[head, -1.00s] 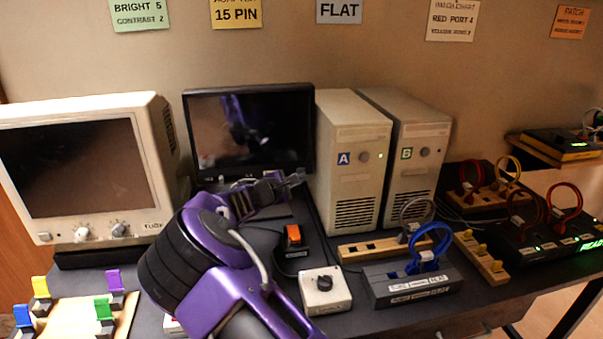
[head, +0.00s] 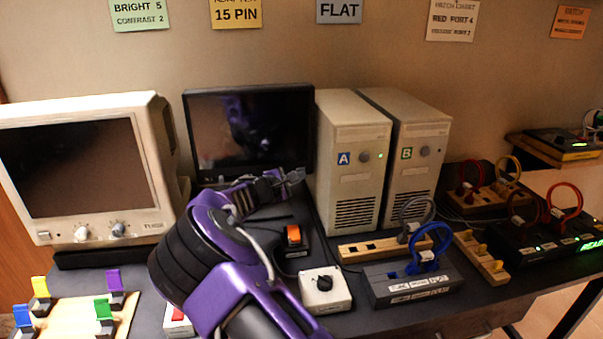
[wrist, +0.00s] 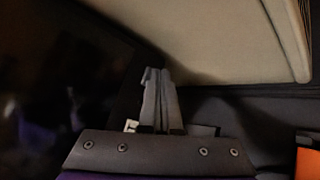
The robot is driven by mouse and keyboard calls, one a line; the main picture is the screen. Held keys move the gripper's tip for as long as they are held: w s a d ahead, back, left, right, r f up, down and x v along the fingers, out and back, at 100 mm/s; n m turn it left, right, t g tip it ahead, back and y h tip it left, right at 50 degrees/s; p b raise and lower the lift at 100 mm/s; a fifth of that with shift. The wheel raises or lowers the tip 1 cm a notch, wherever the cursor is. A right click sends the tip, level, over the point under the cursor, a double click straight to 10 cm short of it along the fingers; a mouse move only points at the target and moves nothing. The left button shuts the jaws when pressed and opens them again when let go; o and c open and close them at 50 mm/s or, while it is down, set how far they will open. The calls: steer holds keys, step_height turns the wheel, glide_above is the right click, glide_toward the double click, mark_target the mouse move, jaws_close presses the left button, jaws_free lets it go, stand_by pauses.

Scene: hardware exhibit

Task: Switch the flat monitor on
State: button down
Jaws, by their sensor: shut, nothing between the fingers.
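The flat monitor (head: 250,110) stands at the back, left of the computer tower marked A, with a black frame and a dark screen that mirrors my arm. My gripper (head: 296,176) is in front of the monitor's lower right corner, close to tower A. In the wrist view, my gripper (wrist: 157,75) is shut and empty, its fingertips near the gap between the dark screen (wrist: 50,80) and the beige tower. I cannot tell whether it touches the monitor. No power button can be made out, and my arm hides part of the monitor's base.
Tower A (head: 352,165) and tower B (head: 408,150) stand close on the right. A beige CRT monitor (head: 75,165) is at left. An orange switch (head: 293,235), a white knob box (head: 324,290) and a block with a blue cable (head: 410,284) lie in front.

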steer(key=shift+s, duration=0.1)
steer(key=shift+s+d+b, duration=0.15)
steer(key=shift+s+b, duration=0.3)
steer(key=shift+b, duration=0.05)
steer(key=s+d+b, duration=0.1)
steer(key=s+b, duration=0.1)
steer(key=s, duration=0.3)
steer(key=shift+s+d, duration=0.35)
steer(key=shift+s, duration=0.05)
stand_by(0.3)
